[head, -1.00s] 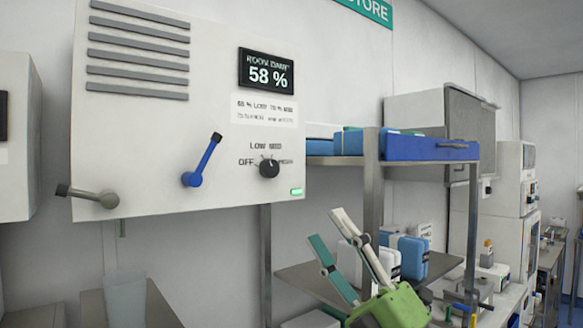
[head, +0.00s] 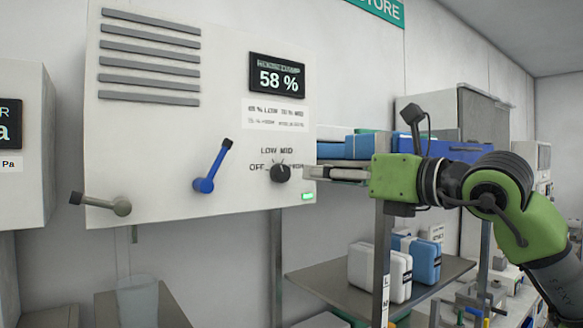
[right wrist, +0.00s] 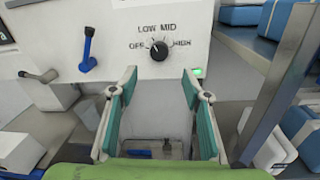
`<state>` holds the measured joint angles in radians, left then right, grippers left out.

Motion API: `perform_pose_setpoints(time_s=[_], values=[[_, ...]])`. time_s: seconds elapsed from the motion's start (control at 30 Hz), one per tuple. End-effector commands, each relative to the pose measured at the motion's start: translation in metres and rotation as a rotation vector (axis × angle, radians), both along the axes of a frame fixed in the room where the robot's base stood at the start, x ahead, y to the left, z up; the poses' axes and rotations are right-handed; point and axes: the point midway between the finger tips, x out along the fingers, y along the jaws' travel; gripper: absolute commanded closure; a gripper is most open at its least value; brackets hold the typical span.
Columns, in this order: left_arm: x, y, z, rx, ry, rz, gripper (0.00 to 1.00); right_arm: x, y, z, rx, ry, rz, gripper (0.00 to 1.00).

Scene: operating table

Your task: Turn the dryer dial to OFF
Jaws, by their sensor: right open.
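The black dryer dial (head: 280,173) is on the lower right of the white wall unit, with OFF, LOW, MID and HIGH marked around it. Its exact setting is too small to read surely. My right gripper (head: 312,173) is level, just right of the dial in the head view, with its fingers toward the panel. In the right wrist view the fingers (right wrist: 159,80) are spread and empty, and the dial (right wrist: 159,50) shows beyond the tips, centred between them. No contact is visible. My left gripper is out of view.
A blue lever (head: 207,172) and a grey lever (head: 106,204) stick out left of the dial. A display (head: 277,75) reads 58 %. A steel shelf (head: 340,290) with blue and white boxes stands to the right, close below my right arm. A green light (head: 308,197) glows at the panel's corner.

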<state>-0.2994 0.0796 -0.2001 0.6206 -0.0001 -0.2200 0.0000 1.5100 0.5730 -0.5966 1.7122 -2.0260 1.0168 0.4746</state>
Motion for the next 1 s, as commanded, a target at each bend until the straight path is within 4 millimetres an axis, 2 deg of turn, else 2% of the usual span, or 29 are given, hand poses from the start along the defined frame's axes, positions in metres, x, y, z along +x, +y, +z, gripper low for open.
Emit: perform_pose_setpoints(time_s=[0.03,0.2,0.5,0.93,0.97,1.0], values=[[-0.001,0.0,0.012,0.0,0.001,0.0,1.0,0.009,0.008,0.005,0.001,0.005,0.002,0.56],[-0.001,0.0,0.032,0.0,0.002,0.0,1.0,0.037,0.032,0.006,0.001,0.004,0.003,0.56],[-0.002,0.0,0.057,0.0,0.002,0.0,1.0,0.074,0.063,0.003,0.001,0.003,0.003,0.56],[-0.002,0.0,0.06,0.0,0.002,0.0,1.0,0.082,0.069,0.0,0.002,0.0,0.003,0.56],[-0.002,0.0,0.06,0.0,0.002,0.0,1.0,0.082,0.069,0.0,0.002,0.0,0.002,0.61],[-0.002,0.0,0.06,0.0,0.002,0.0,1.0,0.082,0.069,0.0,0.002,0.0,0.003,0.72]])
